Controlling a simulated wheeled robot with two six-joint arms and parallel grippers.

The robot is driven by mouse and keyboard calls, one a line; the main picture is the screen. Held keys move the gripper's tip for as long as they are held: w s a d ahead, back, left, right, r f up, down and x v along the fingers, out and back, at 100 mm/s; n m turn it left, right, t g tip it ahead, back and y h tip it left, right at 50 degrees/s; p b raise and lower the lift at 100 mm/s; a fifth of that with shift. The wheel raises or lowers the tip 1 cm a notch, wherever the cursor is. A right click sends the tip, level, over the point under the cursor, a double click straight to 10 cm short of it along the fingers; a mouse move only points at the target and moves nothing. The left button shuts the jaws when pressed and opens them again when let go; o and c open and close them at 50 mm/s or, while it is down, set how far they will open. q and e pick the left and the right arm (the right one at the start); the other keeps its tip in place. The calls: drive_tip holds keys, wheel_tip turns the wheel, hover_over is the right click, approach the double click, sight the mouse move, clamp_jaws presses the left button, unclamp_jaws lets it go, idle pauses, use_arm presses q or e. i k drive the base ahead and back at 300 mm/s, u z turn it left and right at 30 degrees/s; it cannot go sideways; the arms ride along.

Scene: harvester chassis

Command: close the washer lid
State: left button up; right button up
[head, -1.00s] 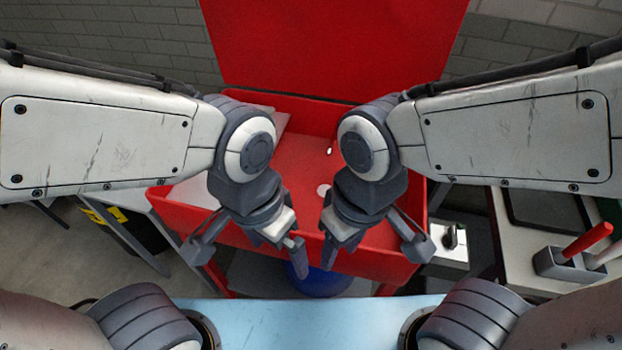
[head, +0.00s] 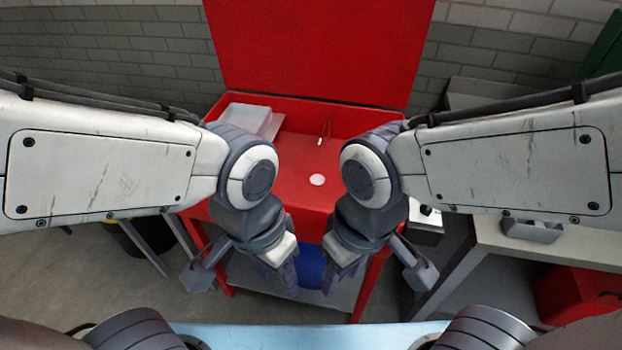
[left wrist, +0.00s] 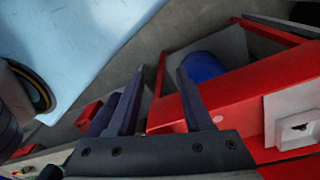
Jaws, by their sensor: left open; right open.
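The red washer (head: 300,170) stands in front of me. Its lid (head: 320,50) is raised upright at the back edge, its top cut off by the picture. My left gripper (head: 282,276) is open and empty, in front of the washer's near side. My right gripper (head: 340,270) is open and empty just to its right. Neither gripper touches the lid. The left wrist view shows my left gripper's two fingers (left wrist: 158,90) apart with nothing between them, and the washer's red side (left wrist: 240,100) beyond; the lid cannot be made out there.
A blue bucket (head: 312,265) stands on the shelf under the washer. A grey tray (head: 250,118) lies in the washer's back left. A table (head: 570,240) with a small holder (head: 530,229) stands at right, a red box (head: 575,295) beneath.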

sight(367, 52)
drive_tip(key=z, duration=0.05)
drive_tip(key=i, duration=0.45)
drive_tip(key=z, duration=0.05)
drive_tip(key=k, duration=0.45)
drive_tip(key=u, duration=1.25)
drive_tip(key=i, duration=1.05)
drive_tip(key=z, duration=1.05)
